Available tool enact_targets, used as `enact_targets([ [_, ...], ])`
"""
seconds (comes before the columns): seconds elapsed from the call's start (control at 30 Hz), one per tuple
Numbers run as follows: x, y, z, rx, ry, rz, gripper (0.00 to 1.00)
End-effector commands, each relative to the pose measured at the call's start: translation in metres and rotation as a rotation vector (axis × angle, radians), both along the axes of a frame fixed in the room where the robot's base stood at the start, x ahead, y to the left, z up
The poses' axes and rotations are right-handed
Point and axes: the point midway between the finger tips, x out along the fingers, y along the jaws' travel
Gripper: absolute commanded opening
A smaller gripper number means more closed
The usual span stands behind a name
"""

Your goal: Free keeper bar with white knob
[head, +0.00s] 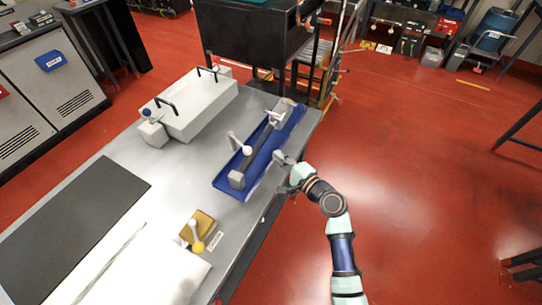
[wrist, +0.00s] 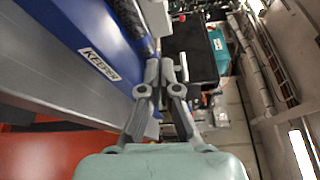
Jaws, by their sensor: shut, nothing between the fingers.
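A blue tray (head: 224,180) on the grey bench holds a long dark bar (head: 258,146), which I take to be the keeper bar, with grey blocks at its ends. A lever with a white knob (head: 247,150) stands at the bar's left side. My gripper (head: 278,156) is at the tray's right edge, apart from the knob. In the wrist view the gripper (wrist: 164,66) is shut and empty, beside the blue tray wall (wrist: 105,30) and a label reading KEEPER (wrist: 97,63). The white knob is not visible in the wrist view.
A white box with two black handles (head: 200,105) stands left of the tray. A yellow block (head: 204,222) with a yellow-knobbed lever (head: 198,247) sits toward the front. A dark mat (head: 70,225) lies at left. Open red floor is right of the bench.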

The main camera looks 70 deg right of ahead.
Motion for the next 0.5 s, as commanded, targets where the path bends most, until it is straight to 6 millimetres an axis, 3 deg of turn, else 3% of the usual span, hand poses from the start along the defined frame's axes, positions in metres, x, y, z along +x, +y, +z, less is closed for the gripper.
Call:
enact_targets([
  [0.37, 0.072, -0.041, -0.008, -0.003, 0.001, 0.003, 0.0],
  [0.5, 0.075, -0.017, 0.001, -0.003, 0.003, 0.004, 0.0],
])
